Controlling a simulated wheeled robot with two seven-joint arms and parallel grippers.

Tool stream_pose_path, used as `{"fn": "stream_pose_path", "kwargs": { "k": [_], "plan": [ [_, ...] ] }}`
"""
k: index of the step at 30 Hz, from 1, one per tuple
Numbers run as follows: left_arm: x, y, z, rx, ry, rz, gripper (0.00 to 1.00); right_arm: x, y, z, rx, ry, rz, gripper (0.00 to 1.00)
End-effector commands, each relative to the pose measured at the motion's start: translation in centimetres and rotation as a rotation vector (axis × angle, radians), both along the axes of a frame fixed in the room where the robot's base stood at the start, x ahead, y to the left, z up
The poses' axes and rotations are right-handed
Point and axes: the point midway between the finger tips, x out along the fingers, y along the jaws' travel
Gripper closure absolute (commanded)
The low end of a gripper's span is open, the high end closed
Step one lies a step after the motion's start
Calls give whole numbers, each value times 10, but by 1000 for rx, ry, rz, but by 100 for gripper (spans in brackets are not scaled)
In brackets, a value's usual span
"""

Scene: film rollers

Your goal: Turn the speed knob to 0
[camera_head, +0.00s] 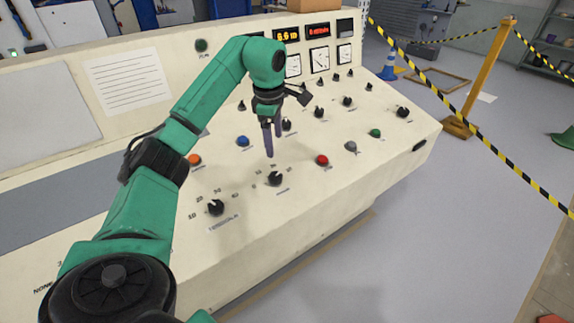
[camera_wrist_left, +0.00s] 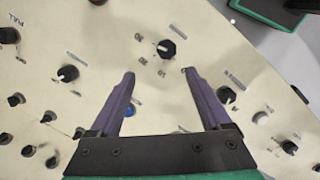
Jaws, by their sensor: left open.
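A black knob (camera_head: 275,178) with a printed number scale sits near the front of the sloped cream panel. A second black knob (camera_head: 216,207) with a scale and label is to its left. The labels are too small to read surely, so I cannot tell which is the speed knob. My left gripper (camera_head: 271,146) points down, apart from the panel, just behind the first knob in the head view. In the left wrist view its two fingers (camera_wrist_left: 158,74) are spread with nothing between them. A black knob (camera_wrist_left: 166,48) with a scale shows just beyond the fingertips. My right gripper is out of view.
A red button (camera_head: 322,160), a blue button (camera_head: 243,141) and an orange button (camera_head: 194,160) stand around the knobs. Several more black knobs fill the panel behind. Displays (camera_head: 318,30) and gauges line the raised back. Striped tape (camera_head: 480,150) crosses at the right.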

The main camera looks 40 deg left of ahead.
Motion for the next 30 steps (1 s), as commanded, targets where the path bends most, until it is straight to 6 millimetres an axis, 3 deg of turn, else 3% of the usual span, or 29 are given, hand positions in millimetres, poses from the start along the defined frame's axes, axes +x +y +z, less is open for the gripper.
{"fn": "stream_pose_path", "kwargs": {
  "k": [15, 19, 26, 27, 30],
  "plan": [
    [15, 4, -121, -5, 0, -4, 19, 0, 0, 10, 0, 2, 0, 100],
    [17, 5, -134, -5, -3, -3, 19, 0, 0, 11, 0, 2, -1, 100],
    [17, 6, -136, -4, -4, -3, 19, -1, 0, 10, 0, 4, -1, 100],
    [17, 6, -136, -4, -4, -3, 26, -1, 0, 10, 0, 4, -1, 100],
    [17, 6, -136, -4, -4, -3, 65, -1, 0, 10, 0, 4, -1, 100]
  ]
}}
